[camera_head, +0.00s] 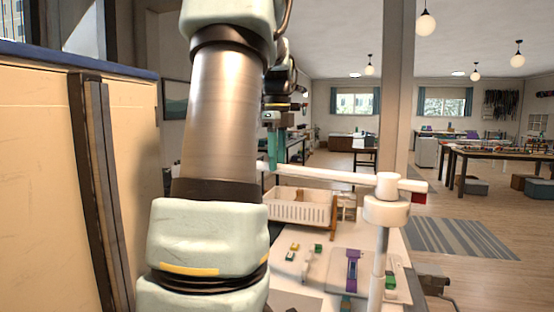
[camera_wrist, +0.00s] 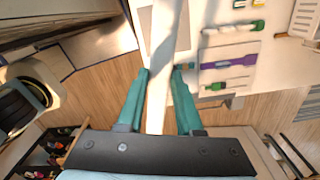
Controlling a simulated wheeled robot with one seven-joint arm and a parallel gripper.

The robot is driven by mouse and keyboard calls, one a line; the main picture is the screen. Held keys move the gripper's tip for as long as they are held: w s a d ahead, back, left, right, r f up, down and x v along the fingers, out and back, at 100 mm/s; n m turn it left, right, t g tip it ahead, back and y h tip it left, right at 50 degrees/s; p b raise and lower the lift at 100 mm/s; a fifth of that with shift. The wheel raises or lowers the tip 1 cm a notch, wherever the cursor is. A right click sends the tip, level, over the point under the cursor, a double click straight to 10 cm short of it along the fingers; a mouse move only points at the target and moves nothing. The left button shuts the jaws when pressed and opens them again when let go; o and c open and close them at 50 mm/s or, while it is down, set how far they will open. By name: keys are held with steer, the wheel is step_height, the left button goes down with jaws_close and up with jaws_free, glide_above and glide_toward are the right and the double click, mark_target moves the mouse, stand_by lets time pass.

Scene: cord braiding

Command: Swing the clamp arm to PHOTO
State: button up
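The clamp arm (camera_head: 325,174) is a long white bar on a white hub (camera_head: 387,208) atop an upright post. Its short right end carries a red block (camera_head: 418,198). Its long end reaches left to my gripper (camera_head: 272,160), whose teal fingers point down at it. In the wrist view, the clamp arm (camera_wrist: 157,108) runs lengthwise between the teal fingers of my gripper (camera_wrist: 161,71). The fingers are apart, with the bar filling most of the space at the tips. Whether they touch it is unclear. No PHOTO mark is readable.
Below the bar, a white table (camera_head: 285,238) holds a white basket (camera_head: 299,207), small coloured pieces and a grey board with a purple strap (camera_head: 353,271). A tan cabinet (camera_head: 35,180) stands close on the left. A pillar (camera_head: 397,90) rises behind the hub. Open floor lies right.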

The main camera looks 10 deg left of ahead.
steer(key=o, duration=0.5)
steer(key=shift+c, duration=0.2)
step_height(320, 180, up, 11)
steer(key=b, duration=0.1)
steer(key=shift+f, duration=0.15)
stand_by(0.4)
